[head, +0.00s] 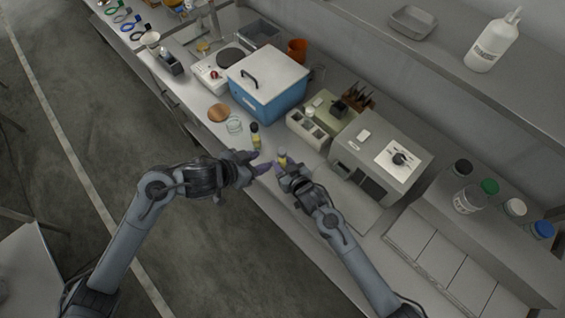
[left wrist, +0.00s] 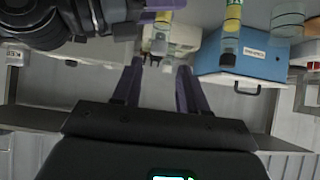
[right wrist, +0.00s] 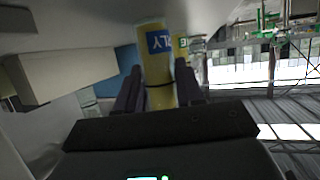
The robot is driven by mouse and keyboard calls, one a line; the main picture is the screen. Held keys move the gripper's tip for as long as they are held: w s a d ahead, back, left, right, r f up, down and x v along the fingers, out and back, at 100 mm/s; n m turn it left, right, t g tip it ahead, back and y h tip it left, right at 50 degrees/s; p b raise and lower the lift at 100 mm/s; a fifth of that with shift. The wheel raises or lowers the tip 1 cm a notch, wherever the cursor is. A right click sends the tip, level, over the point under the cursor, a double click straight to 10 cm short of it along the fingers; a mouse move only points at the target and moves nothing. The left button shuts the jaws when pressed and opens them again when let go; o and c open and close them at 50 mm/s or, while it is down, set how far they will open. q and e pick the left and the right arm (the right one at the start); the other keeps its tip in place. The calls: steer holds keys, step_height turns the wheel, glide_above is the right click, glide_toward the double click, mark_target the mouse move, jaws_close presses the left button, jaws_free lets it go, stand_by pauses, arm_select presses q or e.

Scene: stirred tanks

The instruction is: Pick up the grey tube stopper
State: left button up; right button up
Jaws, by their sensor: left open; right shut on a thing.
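My right gripper (head: 282,166) is shut on a yellow-labelled tube (head: 283,159), held above the bench. The tube fills the space between the fingers in the right wrist view (right wrist: 160,65). A small pale grey top, apparently the grey stopper (head: 282,150), sits on the tube. In the left wrist view, the tube (left wrist: 162,18) hangs inverted by the picture's orientation, its grey end (left wrist: 159,46) beyond my fingertips. My left gripper (head: 266,165) is open and empty, just left of the held tube. Any contact with the stopper is not visible.
A second yellow tube with a dark cap (head: 255,130) stands on the bench to the left. A blue box (head: 268,92), a pale tube rack (head: 307,128) and a grey instrument (head: 375,150) stand behind.

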arm_select(q)
steer(key=o, duration=0.3)
stand_by(0.4)
steer(key=w+r+n+t+y, duration=0.1)
steer(key=w+r+n+y, duration=0.2)
steer(key=w+n+y, duration=0.5)
steer(key=n+g, duration=0.1)
steer(key=g, duration=0.5)
glide_above(282, 151)
steer(key=shift+s+a+h, duration=0.2)
steer(key=shift+a+h, duration=0.1)
steer(key=shift+s+d+f, duration=0.1)
steer(key=shift+s+d, duration=0.1)
steer(key=shift+s, duration=0.05)
steer(key=shift+d+f+g, duration=0.1)
steer(key=shift+f+g, duration=0.2)
steer(key=shift+f, duration=0.45)
steer(key=shift+w+f, duration=0.2)
steer(key=shift+f, duration=1.15)
steer(key=shift+w+f, duration=0.2)
steer(key=shift+f, duration=1.15)
